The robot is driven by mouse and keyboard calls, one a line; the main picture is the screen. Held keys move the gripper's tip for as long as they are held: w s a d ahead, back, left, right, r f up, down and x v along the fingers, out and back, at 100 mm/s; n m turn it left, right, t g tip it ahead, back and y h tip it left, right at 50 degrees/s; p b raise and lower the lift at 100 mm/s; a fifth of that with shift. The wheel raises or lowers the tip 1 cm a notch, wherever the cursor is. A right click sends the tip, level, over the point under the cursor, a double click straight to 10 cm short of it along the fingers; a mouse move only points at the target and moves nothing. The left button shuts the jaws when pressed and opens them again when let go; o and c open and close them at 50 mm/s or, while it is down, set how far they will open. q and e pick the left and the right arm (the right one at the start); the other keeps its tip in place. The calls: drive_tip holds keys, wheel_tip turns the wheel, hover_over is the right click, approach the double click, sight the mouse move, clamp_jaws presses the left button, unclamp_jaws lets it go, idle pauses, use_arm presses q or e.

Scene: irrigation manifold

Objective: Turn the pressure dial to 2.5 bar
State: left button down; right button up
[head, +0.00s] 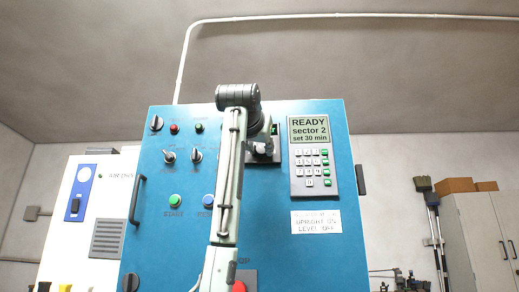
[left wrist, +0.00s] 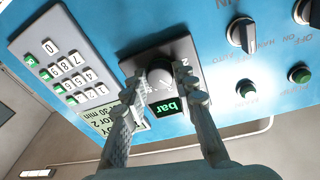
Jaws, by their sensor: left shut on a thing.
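The pressure dial is a round pale knob (left wrist: 160,73) on a dark plate (left wrist: 158,52), set in a blue panel. A small display with green "bar" lettering (left wrist: 172,107) sits beside it; its number is hidden by my gripper. My left gripper (left wrist: 164,88) is shut on the knob, with one finger on each side. In the head view my left gripper (head: 264,148) is at the dial, and my arm covers most of it. A sliver of the green display (head: 275,129) shows there. My right gripper is not in view.
A keypad unit (head: 311,172) with a "READY sector 2 set 30 min" screen (head: 309,129) is right of the dial. Selector knobs (head: 169,156), a green button (head: 175,201), a blue button (head: 208,200) and a handle (head: 137,199) are to the left. A label (head: 316,222) sits below the keypad.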

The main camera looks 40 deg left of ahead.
use_arm(q)
drive_tip(key=shift+n, duration=1.2)
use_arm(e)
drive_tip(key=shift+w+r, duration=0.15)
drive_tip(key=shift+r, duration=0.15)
use_arm(q)
drive_tip(key=c, duration=1.2)
unclamp_jaws()
drive_tip(key=shift+s, duration=0.1)
drive_tip(key=v, duration=1.2)
drive_tip(key=shift+d+f, duration=0.1)
